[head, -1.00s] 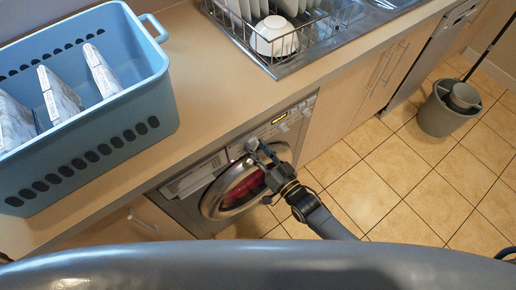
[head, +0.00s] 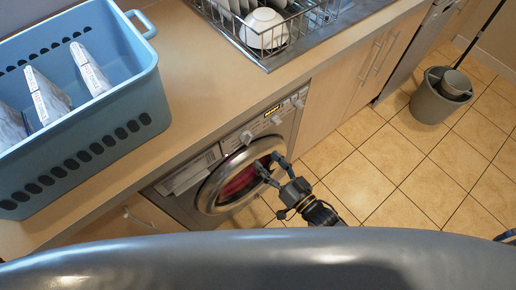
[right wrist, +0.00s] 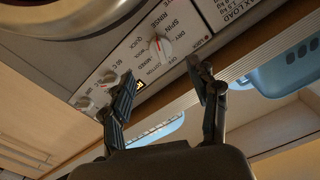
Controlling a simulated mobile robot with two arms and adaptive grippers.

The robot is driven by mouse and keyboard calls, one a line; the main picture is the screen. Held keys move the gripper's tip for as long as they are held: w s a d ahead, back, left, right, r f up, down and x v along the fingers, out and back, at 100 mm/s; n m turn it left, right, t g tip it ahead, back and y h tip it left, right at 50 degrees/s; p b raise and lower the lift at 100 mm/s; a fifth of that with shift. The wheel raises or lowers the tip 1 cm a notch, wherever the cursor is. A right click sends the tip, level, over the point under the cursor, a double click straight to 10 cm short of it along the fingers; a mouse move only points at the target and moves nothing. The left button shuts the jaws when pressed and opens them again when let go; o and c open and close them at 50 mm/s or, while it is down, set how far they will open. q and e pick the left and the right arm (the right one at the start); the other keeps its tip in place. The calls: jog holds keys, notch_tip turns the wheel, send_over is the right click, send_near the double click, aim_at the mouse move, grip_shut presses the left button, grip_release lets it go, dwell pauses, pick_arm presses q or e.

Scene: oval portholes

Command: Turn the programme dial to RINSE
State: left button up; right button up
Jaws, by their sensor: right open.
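The programme dial (head: 246,137) is a pale round knob on the washing machine's front panel. In the right wrist view the dial (right wrist: 160,46) shows a red pointer mark, with RINSE, SPIN, DRY and QUICK printed around it. I cannot tell exactly which word the pointer meets. My right gripper (head: 267,161) is open and empty, in front of the machine's door and below the panel. In the right wrist view its fingers (right wrist: 160,72) stand apart, and the dial shows beyond the gap between them, not touched. My left gripper is not in view.
The washing machine's round door (head: 213,190) is below the panel. Small knobs (head: 275,119) sit right of the dial. A grey bucket (head: 432,105) stands on the tiled floor.

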jog(key=v, duration=0.3)
jog(key=shift+s+d, duration=0.2)
jog(key=shift+s, duration=0.1)
dwell(0.3)
